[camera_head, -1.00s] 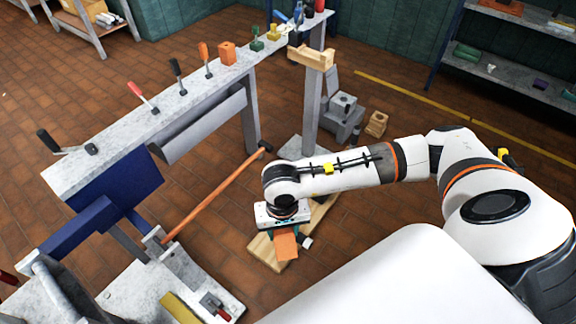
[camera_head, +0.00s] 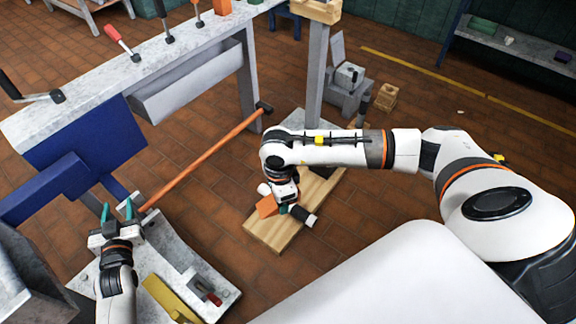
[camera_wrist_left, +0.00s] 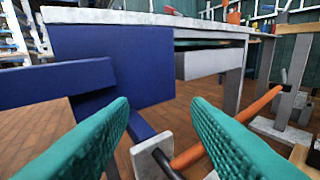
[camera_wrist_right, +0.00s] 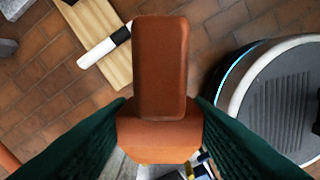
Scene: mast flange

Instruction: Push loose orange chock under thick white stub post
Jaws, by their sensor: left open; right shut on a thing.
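My right gripper (camera_wrist_right: 158,112) is shut on the orange chock (camera_wrist_right: 160,70), which also shows in the head view (camera_head: 267,206). It holds the chock over the wooden board (camera_head: 258,232). A white cylinder with a black band, seemingly the stub post (camera_wrist_right: 97,53), shows beside the chock, partly hidden behind it; I cannot tell whether it stands or lies, or whether the chock touches it. My left gripper (camera_head: 120,210) is open beside the lower end of a long orange bar (camera_head: 205,157). In the left wrist view the bar's end (camera_wrist_left: 188,157) shows beyond the fingers.
A grey bench (camera_head: 130,72) with upright-handled tools runs along the back left, with a blue panel (camera_head: 85,143) below. A grey plate (camera_head: 215,275) with a yellow piece lies front left. Grey blocks (camera_head: 350,90) stand behind my right arm.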

